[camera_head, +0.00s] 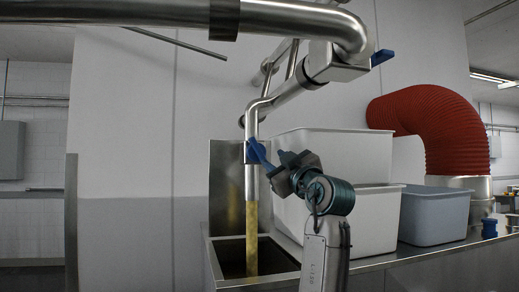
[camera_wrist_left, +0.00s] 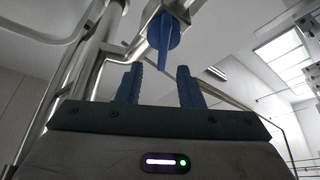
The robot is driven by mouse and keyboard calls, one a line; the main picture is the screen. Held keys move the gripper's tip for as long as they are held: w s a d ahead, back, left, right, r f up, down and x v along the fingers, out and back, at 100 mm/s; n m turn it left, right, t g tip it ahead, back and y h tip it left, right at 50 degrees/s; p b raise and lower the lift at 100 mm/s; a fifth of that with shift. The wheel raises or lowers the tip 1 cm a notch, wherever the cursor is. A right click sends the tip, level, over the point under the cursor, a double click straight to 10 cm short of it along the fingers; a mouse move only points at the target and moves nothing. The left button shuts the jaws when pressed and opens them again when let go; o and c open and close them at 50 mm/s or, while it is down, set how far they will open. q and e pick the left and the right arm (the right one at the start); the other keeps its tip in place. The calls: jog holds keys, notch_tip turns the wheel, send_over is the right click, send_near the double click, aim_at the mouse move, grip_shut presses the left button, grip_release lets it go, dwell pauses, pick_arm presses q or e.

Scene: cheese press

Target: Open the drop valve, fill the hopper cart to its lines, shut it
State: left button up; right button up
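The drop valve sits on a vertical steel pipe (camera_head: 251,180) in the head view; its blue handle (camera_head: 257,151) is beside my left gripper (camera_head: 275,166). In the left wrist view the blue handle (camera_wrist_left: 163,45) hangs beyond and between the fingertips of the left gripper (camera_wrist_left: 160,78). Its two blue fingers are apart, and I see no grip on the handle. A yellowish stream (camera_head: 251,240) runs from the pipe's lower end into a steel-walled bin (camera_head: 211,262), seemingly the hopper cart. The bin's inside is dark; fill lines and level cannot be made out. My right gripper is not in view.
White tubs (camera_head: 372,215) and a grey tub (camera_head: 433,216) stand right of the bin on a steel counter (camera_head: 400,262). A red duct (camera_head: 430,125) curves behind them. A large pipe (camera_head: 120,12) crosses overhead, with another blue handle (camera_head: 382,57) at its right.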

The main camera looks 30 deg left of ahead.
aim_at(261, 154)
pick_arm(q)
jog(key=p+x, duration=0.1)
jog(key=x, duration=0.1)
jog(key=p+x, duration=0.1)
jog(key=x, duration=0.2)
jog(key=p+x, duration=0.1)
jog(key=x, duration=0.2)
jog(key=shift+w+a+f, duration=0.1)
jog(key=shift+a+f, duration=0.2)
jog(key=shift+a, duration=0.1)
jog(key=shift+w+a+r, duration=0.1)
jog(key=shift+w, duration=0.1)
jog(key=c, duration=0.7)
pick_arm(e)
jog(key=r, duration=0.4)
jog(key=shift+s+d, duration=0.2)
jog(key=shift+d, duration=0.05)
